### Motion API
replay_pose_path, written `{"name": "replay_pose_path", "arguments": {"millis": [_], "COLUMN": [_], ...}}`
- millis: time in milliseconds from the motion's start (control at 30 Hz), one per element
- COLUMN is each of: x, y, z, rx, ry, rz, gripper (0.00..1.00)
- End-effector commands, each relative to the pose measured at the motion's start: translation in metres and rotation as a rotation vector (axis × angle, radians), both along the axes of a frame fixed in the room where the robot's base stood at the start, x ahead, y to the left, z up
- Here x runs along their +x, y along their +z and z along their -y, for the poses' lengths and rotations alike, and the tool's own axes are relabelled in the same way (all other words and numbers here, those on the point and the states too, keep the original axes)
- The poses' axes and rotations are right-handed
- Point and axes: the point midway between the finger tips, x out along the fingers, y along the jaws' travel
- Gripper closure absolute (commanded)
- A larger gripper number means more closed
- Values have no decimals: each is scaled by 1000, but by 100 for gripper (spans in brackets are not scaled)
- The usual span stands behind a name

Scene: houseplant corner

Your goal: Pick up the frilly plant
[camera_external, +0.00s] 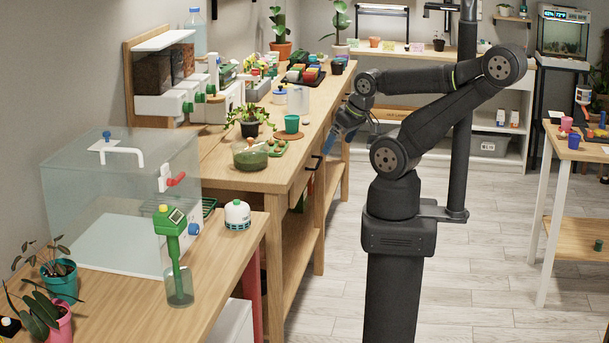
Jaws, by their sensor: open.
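A leafy plant with spreading yellow-green leaves (245,108) stands upright in a black pot on the long wooden counter; it looks like the frilly plant, but the leaf edges are too small to be sure. My gripper (327,149) hangs at the counter's right edge, pointing down and left, with blue on its fingers. It is open, with nothing visible in it. It is to the right of the plant and apart from it. The gap between its fingers is hard to make out at this size.
A clear box (118,195) and two potted plants (60,278) stand on the nearer table. Open floor lies to my right.

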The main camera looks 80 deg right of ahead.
Motion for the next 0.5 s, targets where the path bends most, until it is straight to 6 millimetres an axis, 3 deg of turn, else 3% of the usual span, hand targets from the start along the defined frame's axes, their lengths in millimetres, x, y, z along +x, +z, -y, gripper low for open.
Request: {"name": "replay_pose_path", "arguments": {"millis": [100, 367, 500], "x": [0, 1, 11], "y": [0, 1, 12], "z": [0, 0, 8], "rx": [0, 0, 10], "ry": [0, -1, -34], "rz": [0, 0, 2], "gripper": [8, 8, 8]}}
